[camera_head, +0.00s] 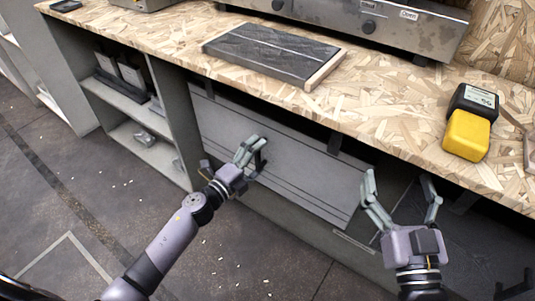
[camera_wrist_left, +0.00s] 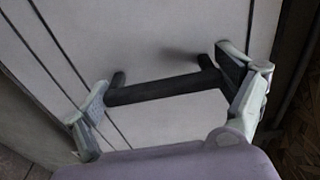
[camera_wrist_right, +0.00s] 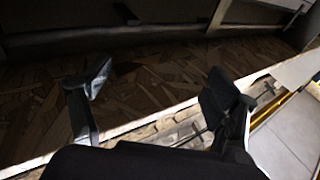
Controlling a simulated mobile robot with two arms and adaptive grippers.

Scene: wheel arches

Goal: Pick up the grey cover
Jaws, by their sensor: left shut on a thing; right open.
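The grey cover (camera_head: 300,165) is a flat panel with dark grooves, standing tilted under the front edge of the workbench. In the left wrist view its grey face (camera_wrist_left: 150,40) fills much of the picture and carries a dark bar handle (camera_wrist_left: 160,90). My left gripper (camera_head: 250,153) is at the cover's face, its fingers (camera_wrist_left: 165,90) closed on the two ends of that handle. My right gripper (camera_head: 402,197) is open and empty, near the cover's right end. Its spread fingers (camera_wrist_right: 155,85) show nothing between them that is held.
The wooden worktop (camera_head: 390,100) above holds a dark slab (camera_head: 270,52), a yellow and black box (camera_head: 469,128) and a metal oven (camera_head: 375,20). A shelf unit (camera_head: 130,95) with small items stands left of the cover. The dark floor (camera_head: 60,190) at left is mostly clear.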

